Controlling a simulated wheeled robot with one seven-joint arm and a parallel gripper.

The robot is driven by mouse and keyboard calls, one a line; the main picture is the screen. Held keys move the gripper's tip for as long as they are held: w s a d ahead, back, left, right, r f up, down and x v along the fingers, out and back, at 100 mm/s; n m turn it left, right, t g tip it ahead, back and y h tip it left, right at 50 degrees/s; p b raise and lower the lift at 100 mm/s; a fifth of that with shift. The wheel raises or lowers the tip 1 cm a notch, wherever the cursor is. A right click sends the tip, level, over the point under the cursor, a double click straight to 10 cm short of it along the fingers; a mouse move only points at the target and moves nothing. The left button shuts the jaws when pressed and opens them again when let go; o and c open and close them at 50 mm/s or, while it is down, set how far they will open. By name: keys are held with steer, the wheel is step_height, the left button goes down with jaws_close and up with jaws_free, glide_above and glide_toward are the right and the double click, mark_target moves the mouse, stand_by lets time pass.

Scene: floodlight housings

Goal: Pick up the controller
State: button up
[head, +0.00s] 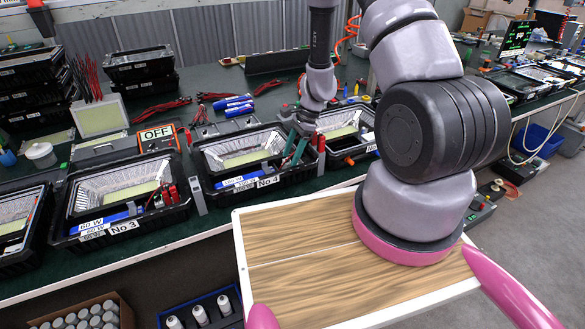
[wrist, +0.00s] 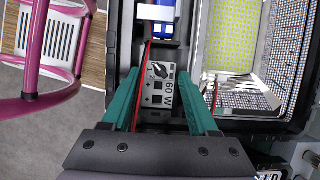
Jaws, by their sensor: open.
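A small grey unit with a dark knob-like mark and "60 W" print, likely the controller (wrist: 160,92), sits inside a black floodlight housing in the wrist view. My gripper (wrist: 163,82) is open, with one teal finger on each side of it; I cannot tell whether they touch it. Red wires run close to both fingers. In the head view my gripper (head: 296,150) points down into the right end of the housing labelled No 4 (head: 213,192). The unit is hidden or too small to make out there.
The No 3 housing (head: 72,243) stands to the left, and another open housing (head: 362,160) is close on the right. A tester marked OFF (head: 157,137) and blue tools (head: 232,103) lie behind. My wooden-topped base is in front of the bench.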

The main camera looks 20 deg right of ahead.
steer(key=shift+x, duration=0.8)
jaws_close()
steer(key=shift+r, duration=0.1)
step_height(320, 180, up, 10)
steer(key=shift+r, duration=0.7)
step_height(320, 180, up, 7)
steer(key=shift+f, duration=0.15)
stand_by(1.0)
